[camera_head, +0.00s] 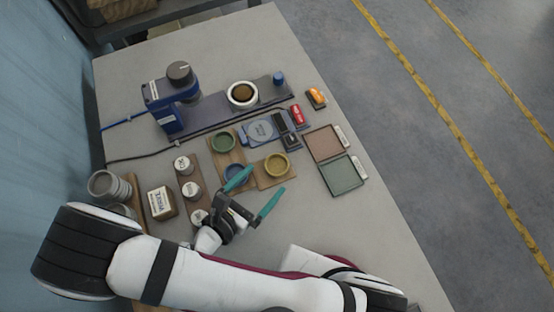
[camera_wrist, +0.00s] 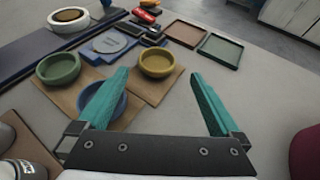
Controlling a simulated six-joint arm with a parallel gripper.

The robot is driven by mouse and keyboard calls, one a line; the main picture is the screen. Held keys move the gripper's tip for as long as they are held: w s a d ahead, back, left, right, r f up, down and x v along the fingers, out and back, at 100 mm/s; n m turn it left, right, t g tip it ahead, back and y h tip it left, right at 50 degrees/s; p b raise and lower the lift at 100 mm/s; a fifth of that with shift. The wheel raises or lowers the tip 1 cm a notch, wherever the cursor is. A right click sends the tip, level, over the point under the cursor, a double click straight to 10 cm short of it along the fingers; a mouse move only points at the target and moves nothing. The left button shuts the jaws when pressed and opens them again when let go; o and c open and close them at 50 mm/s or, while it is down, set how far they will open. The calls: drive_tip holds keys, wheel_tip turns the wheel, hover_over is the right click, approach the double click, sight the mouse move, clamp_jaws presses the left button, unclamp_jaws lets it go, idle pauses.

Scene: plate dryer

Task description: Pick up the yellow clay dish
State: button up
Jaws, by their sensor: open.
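The yellow clay dish (camera_head: 277,165) is a small round bowl standing upright on a brown board near the middle of the table. It also shows in the wrist view (camera_wrist: 157,63), beyond and between my fingers. My gripper (camera_head: 254,190) has teal fingers spread wide apart, with nothing between them. It is just in front of the yellow dish and apart from it. In the wrist view my gripper (camera_wrist: 160,95) has its left finger partly over the blue dish (camera_wrist: 103,101). A green dish (camera_head: 223,141) stands behind the blue one.
A blue scale (camera_head: 260,130), black and red stamps (camera_head: 296,114) and two shallow trays (camera_head: 343,173) lie behind and right of the dish. Labelled jars (camera_head: 182,164) stand to the left. The table's right front area is clear.

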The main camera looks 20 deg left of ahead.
sight(282, 159)
drive_tip(key=x, duration=0.5)
drive_tip(key=shift+w+a+r, duration=0.1)
drive_tip(key=shift+w+a, duration=0.05)
drive_tip(key=shift+w, duration=0.2)
drive_tip(key=c, duration=1.3)
